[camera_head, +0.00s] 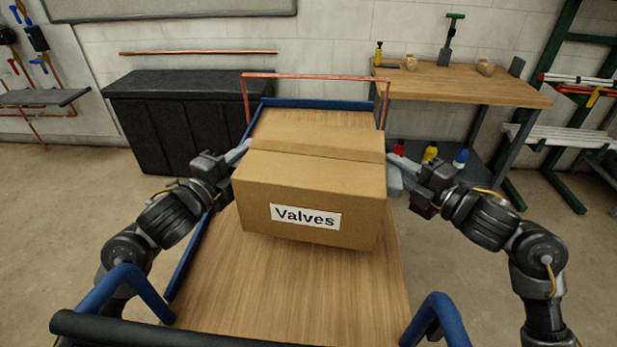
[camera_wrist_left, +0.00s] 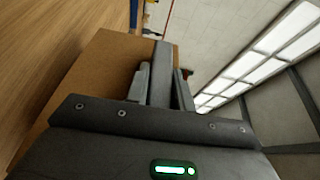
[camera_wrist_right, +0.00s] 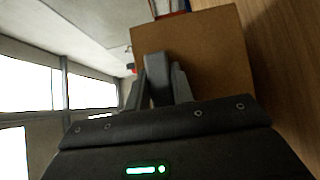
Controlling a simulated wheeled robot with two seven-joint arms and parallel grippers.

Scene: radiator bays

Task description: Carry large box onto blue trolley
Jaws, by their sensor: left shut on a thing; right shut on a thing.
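The large cardboard box (camera_head: 310,183), labelled "Valves", is between my two grippers over the wooden deck of the blue trolley (camera_head: 290,290). I cannot tell whether its underside touches the deck. My left gripper (camera_head: 238,152) is shut on a grey handle at the box's left side; the box also shows in the left wrist view (camera_wrist_left: 95,75). My right gripper (camera_head: 395,170) is shut on a grey handle at the box's right side; the box also shows in the right wrist view (camera_wrist_right: 205,50). The handles are mostly hidden by the fingers.
A black chest (camera_head: 170,115) stands behind on the left. A wooden workbench (camera_head: 460,84) stands behind on the right, with several coloured bottles (camera_head: 430,154) on its lower shelf. A copper pipe frame (camera_head: 315,76) rises behind the trolley's far end. The near deck is clear.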

